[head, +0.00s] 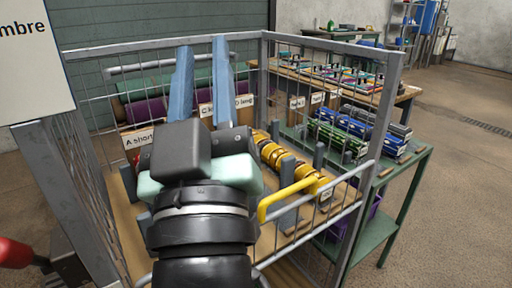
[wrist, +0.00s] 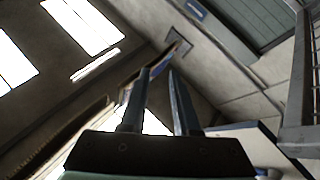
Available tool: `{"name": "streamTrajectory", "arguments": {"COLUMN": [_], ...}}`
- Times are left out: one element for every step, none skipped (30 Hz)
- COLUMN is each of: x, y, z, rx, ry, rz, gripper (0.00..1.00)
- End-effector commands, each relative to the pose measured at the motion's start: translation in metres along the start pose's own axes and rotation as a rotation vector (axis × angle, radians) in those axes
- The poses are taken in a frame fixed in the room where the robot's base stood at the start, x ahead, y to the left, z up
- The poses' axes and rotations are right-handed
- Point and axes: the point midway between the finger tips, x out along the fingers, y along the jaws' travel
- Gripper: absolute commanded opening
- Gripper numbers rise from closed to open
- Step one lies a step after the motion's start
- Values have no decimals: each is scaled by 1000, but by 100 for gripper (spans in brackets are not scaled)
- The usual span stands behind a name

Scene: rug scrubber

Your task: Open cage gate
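The grey mesh cage (head: 160,42) stands before me in the head view. Its low front gate (head: 347,177) has a rounded top rail and a bent yellow handle (head: 285,198) right of my arm. The gate appears to span the cage front; my arm hides its left part, and I cannot tell whether it is latched. My gripper (head: 203,45) points upward, its two blue-grey fingers apart and nothing between them. It is up and left of the handle, not touching it. In the wrist view my gripper (wrist: 157,72) also shows an open gap, with walls and ceiling beyond.
Inside the cage are yellow rolls (head: 285,160), purple rolls (head: 150,110) and labelled dividers. A green table (head: 420,158) with blue and green items adjoins the right side. A white sign (head: 28,60) stands at left. The floor at far right is clear.

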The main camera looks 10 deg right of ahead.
Motion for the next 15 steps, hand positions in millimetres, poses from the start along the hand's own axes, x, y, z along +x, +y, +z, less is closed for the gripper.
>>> {"name": "streamTrajectory", "arguments": {"x": [6, 7, 6, 5, 3, 0, -4, -8, -16, -23, -31, -42, -51, -61, -73], "y": [4, 5, 6, 8, 9, 12, 13, 16, 18, 20, 22, 24, 26, 27, 28], "z": [9, 17, 29, 38, 47, 60, 70, 80, 93, 102, 111, 122, 129, 136, 143], "rx": [-76, -124, -192, -247, -305, -387, -452, -520, -614, -684, -754, -846, -911, -974, -1053], "ry": [-56, -85, -127, -160, -194, -242, -281, -320, -372, -410, -447, -494, -526, -557, -592], "rz": [3, 3, 2, -1, -5, -15, -26, -39, -62, -83, -106, -143, -172, -202, -246], "gripper": [30, 30, 30, 30, 30, 30, 30, 30, 30, 30, 30, 30, 30, 30, 30]}}
